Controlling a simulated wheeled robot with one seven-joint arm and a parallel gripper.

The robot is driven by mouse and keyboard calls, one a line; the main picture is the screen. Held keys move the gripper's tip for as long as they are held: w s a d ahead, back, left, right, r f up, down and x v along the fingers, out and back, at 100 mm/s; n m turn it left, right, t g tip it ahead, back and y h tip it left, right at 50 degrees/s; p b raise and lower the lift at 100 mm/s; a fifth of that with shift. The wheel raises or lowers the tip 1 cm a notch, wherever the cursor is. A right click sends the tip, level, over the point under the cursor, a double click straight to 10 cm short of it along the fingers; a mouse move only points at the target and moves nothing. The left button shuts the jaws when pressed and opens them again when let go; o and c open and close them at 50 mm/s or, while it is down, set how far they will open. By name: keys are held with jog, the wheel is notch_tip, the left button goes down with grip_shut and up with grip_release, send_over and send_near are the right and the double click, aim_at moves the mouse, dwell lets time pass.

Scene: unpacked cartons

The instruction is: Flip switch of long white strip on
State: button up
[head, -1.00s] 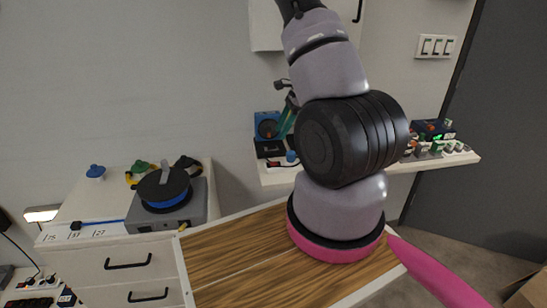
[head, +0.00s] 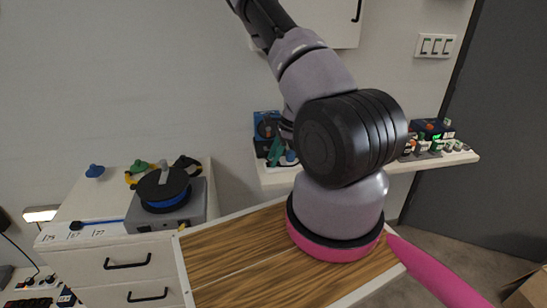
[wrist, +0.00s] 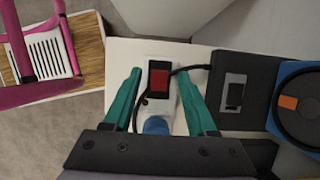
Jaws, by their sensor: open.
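In the wrist view a white power strip (wrist: 146,113) lies on the white shelf (wrist: 118,60), with a red rocker switch (wrist: 160,84) in a black surround. A blue plug (wrist: 156,126) sits nearer my wrist, and the near part of the strip is hidden. My gripper (wrist: 160,74) is open, its teal fingers on either side of the switch, with nothing held. I cannot tell whether the fingers touch the shelf. In the head view the teal fingers (head: 277,152) are over the shelf, and my arm hides part of it. Another white strip (head: 38,282) shows small at lower left.
A black box with a grey switch (wrist: 236,94) and a blue round device (wrist: 304,100) stand close right of my gripper. A black cable (wrist: 188,69) runs beside the right finger.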

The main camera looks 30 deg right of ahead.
grip_shut()
jog(key=shift+a+h, duration=0.35)
jog(key=shift+h, duration=0.35)
jog(key=shift+w+g+h, duration=0.1)
jog(key=shift+g+h, duration=0.3)
jog(key=shift+h, duration=0.2)
grip_release()
notch_tip(320, 180, up, 11)
jog(key=d, duration=0.1)
jog(key=shift+s+d+f, duration=0.15)
jog(key=shift+s+f, duration=0.05)
